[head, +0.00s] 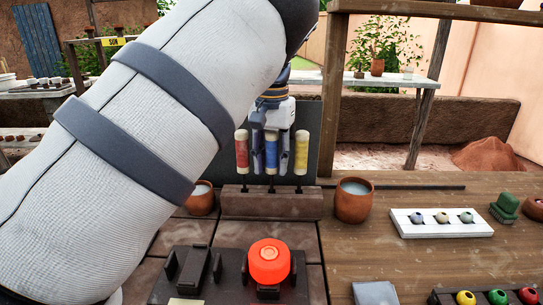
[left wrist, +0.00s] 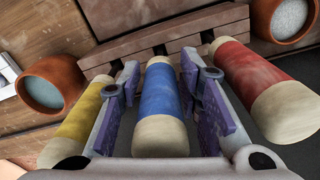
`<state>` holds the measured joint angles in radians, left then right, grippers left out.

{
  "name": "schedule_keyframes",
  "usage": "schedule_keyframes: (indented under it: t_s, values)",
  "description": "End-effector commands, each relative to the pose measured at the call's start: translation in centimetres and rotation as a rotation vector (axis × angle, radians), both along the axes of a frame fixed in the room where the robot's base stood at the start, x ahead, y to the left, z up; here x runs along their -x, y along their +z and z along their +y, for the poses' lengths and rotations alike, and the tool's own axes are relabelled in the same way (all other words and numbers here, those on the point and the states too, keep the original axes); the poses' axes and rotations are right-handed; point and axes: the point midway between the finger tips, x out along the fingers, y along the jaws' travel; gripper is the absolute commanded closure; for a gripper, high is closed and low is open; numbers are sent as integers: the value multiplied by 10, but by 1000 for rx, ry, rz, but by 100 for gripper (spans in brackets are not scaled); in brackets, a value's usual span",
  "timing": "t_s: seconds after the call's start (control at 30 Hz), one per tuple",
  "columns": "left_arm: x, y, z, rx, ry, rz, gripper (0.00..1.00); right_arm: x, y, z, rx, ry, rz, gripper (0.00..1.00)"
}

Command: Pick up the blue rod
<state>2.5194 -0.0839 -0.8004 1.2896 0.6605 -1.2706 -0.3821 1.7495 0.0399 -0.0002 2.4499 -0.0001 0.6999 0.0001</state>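The blue rod (head: 271,152) has cream ends and stands upright on the dark rack (head: 270,204), between the red rod (head: 242,154) and the yellow rod (head: 301,154). My left gripper (head: 271,140) is over the blue rod, with one finger on each side of it. In the left wrist view, the blue rod (left wrist: 162,95) lies between the purple-padded fingers (left wrist: 162,85), which look open with narrow gaps. The red rod (left wrist: 265,85) and yellow rod (left wrist: 80,128) are just outside the fingers. My right gripper is not in view.
Clay cups with pale contents stand left (head: 200,198) and right (head: 354,200) of the rack. A white tray (head: 442,230) with small balls is at right. An orange-red jar (head: 269,262) stands in front.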

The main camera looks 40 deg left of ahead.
Motion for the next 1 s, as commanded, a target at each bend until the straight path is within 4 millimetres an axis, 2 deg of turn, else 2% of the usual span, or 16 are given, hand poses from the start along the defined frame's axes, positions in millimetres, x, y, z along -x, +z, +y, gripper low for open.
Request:
schedule_keyframes:
  t_s: [0.1, 0.27, 0.43, 0.73, 0.87, 1.0]
  values:
    - [0, -10, 0, 0, 1, 0, 68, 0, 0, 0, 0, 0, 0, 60]
    - [0, -10, 0, 0, 1, -1, 68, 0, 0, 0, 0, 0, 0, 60]
    - [0, -10, 0, 1, 0, -1, 100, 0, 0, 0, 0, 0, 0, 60]
    - [0, -7, 0, 0, 0, -2, 100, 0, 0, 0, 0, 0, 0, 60]
    - [-1, 17, 0, 0, -2, -8, 100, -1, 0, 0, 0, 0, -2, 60]
    - [-1, 54, 0, 0, -2, -6, 100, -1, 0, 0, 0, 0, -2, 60]
